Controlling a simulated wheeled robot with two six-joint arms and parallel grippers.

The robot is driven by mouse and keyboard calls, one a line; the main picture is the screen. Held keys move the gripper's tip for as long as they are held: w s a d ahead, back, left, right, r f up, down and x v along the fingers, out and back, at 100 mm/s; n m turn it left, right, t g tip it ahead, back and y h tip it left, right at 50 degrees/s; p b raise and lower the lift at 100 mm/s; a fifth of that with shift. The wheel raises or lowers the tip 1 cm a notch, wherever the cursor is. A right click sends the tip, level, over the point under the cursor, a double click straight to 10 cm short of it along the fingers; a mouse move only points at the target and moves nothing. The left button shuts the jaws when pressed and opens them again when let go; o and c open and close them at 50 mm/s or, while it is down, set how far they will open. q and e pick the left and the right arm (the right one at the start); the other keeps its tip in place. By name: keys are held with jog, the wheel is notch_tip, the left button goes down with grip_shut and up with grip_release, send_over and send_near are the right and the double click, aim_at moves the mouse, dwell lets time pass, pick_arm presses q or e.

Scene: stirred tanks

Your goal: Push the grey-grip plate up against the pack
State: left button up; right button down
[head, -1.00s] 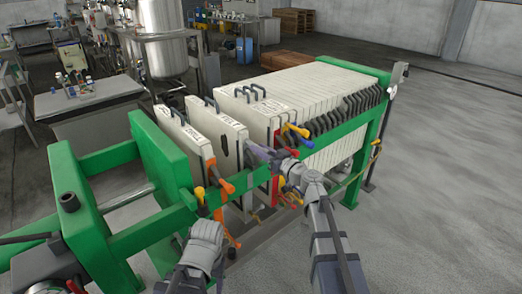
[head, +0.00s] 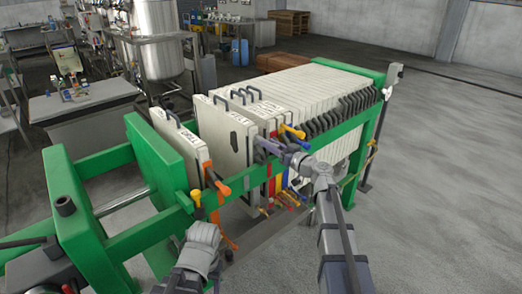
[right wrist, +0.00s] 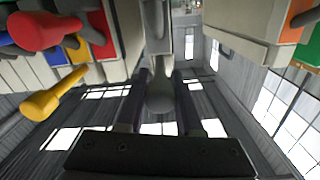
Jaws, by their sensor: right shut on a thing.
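The grey-grip plate (head: 226,138) is a pale upright plate hanging in the green press frame, with a dark mark on its face. My right gripper (head: 268,146) is shut on its grey grip at the near rail. In the right wrist view the grey grip (right wrist: 159,92) sits between the two fingers. The pack (head: 310,90) of pale plates stands directly to the right, with red, yellow and blue grips at its near end. Little or no gap shows between plate and pack; I cannot tell whether they touch. My left gripper is not in view.
A plate with orange grips (head: 178,138) stands apart to the left, then the green pressing plate (head: 158,165). A green side rail (head: 340,133) runs along the near side. Grey floor (head: 450,170) is free at the right.

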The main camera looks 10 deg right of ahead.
jog(key=d, duration=0.1)
jog(key=w+d, duration=0.2)
jog(key=d, duration=0.1)
jog(key=shift+w+d, duration=0.1)
jog(key=shift+w, duration=0.15)
jog(key=c, duration=0.6)
grip_release()
jog(key=shift+d, duration=0.1)
jog(key=shift+s, duration=0.15)
jog(key=v, duration=0.7)
jog(key=shift+s+d, duration=0.15)
jog(key=shift+s, duration=0.1)
